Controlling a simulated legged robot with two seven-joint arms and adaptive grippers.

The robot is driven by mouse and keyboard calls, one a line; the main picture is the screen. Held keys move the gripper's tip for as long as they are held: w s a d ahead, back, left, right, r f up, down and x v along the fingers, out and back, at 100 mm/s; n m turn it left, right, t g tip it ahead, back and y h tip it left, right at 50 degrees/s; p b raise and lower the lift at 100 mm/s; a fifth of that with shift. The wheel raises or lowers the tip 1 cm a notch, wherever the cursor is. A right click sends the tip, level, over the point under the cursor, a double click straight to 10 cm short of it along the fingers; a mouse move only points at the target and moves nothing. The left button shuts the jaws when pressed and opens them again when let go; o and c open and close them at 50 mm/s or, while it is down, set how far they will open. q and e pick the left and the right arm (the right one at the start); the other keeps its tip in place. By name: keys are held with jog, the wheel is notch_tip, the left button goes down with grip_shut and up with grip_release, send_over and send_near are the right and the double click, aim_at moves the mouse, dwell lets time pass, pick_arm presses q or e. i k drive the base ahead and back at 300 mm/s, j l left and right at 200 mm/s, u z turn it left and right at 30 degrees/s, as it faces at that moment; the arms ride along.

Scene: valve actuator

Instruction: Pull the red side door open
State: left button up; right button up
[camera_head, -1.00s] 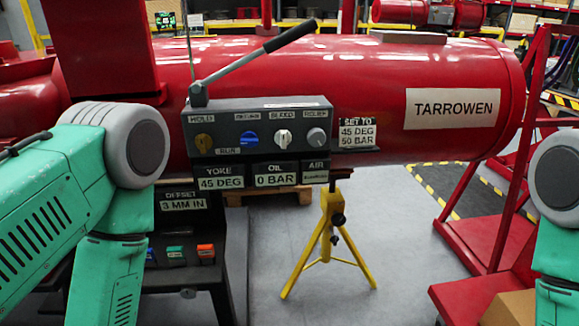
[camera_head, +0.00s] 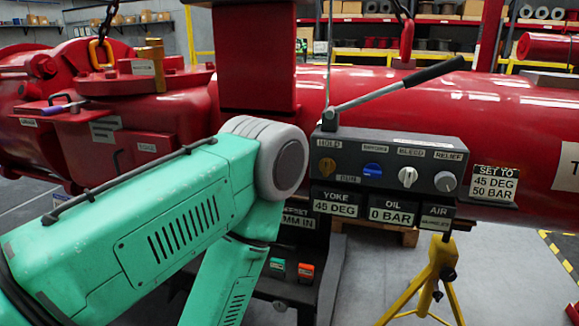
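The red valve actuator (camera_head: 350,88) spans the view, with a bulky red housing (camera_head: 110,125) at the left. A small raised red panel (camera_head: 149,147) with a label sits on the housing's side, flush as far as I can see. I cannot tell whether this is the side door. A dark handle with a purple part (camera_head: 62,104) sits on a ledge further left. My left arm comes in from the lower left and crosses in front of the machine. Its gripper is out of view, as is my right gripper.
A grey control box (camera_head: 390,160) with several knobs and a long lever (camera_head: 405,82) stands right of my left elbow. Below are a yellow stand (camera_head: 432,280) and a dark cabinet with green and orange switches (camera_head: 306,272). Floor at the far left is clear.

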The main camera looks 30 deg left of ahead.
aim_at(135, 150)
jog(key=u, duration=1.95)
